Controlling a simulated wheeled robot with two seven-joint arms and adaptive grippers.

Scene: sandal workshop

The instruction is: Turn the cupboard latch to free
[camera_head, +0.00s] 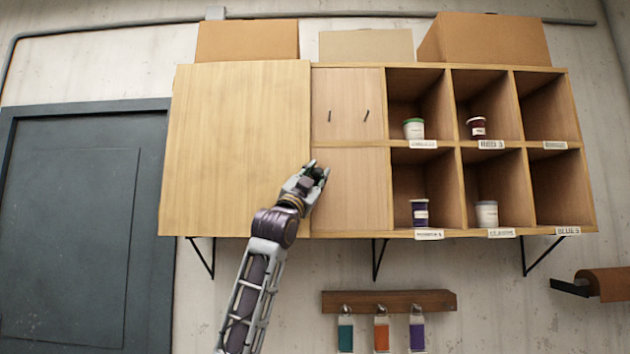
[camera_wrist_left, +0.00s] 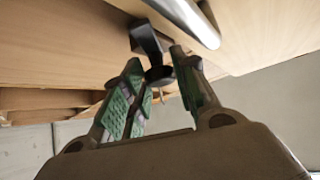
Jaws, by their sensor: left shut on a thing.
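The wooden wall cupboard has a wide pale door (camera_head: 235,140) on its left side, and it looks closed. My left gripper (camera_head: 318,172) is at the lower right edge of this door and hides the latch in the head view. In the left wrist view, the dark latch (camera_wrist_left: 147,40) stands out from the wood and its lower end sits between the fingers of my left gripper (camera_wrist_left: 158,82). The fingers, with green pads, are shut on the latch. I cannot tell exactly which way the latch is turned. My right gripper is not in view.
Right of the door is a panel (camera_head: 350,188), then open cubbies with several jars, such as a purple jar (camera_head: 419,213). Cardboard boxes (camera_head: 485,38) stand on top. Below hangs a wooden rack (camera_head: 390,300) with coloured bottles. A silver bar (camera_wrist_left: 190,20) is close above the fingers.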

